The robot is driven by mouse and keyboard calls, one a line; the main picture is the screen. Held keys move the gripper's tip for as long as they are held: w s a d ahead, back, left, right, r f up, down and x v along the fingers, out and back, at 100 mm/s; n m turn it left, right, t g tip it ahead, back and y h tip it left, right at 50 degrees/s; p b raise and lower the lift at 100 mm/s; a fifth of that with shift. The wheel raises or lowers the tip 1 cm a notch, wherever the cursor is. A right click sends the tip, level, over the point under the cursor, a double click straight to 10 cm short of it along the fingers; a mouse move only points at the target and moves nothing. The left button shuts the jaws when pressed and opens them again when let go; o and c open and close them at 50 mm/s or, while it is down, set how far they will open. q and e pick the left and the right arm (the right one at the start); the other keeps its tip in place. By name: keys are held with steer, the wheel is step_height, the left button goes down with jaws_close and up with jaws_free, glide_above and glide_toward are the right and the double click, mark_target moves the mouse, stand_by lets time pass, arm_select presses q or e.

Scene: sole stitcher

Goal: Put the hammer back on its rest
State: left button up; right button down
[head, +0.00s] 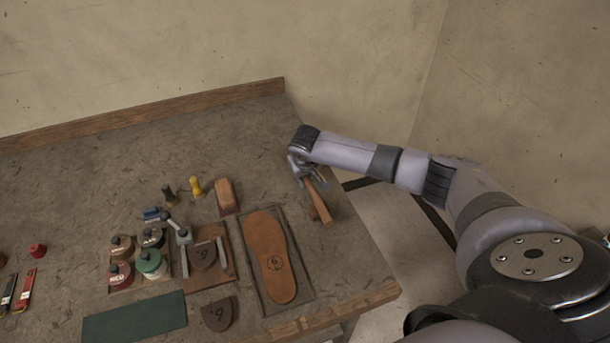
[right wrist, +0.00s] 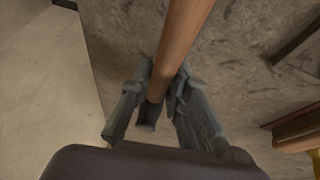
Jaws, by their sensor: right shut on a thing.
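The hammer's wooden handle (head: 316,198) shows in the head view near the right side of the bench, running down from my right gripper (head: 301,166). In the right wrist view the handle (right wrist: 180,50) passes between the two fingers of my right gripper (right wrist: 160,92), which is shut on it. A dark end piece (right wrist: 147,120) shows just below the fingers. The hammer's head is not clear in either view. I cannot tell which thing is the rest, or whether the handle's lower end touches the bench. My left gripper is not in view.
A tan sole (head: 267,257) lies on a dark mat left of the hammer. A wood-backed brush (head: 226,195), a yellow-handled tool (head: 194,187) and several lidded pots stand further left. The bench's right edge is close. Its back area (head: 180,135) is clear.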

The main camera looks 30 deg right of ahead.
steer(key=shift+r, duration=0.1)
steer(key=c, duration=1.5)
jaws_free()
steer(key=b+v, duration=0.1)
steer(key=v, duration=1.1)
steer(key=shift+s, duration=0.1)
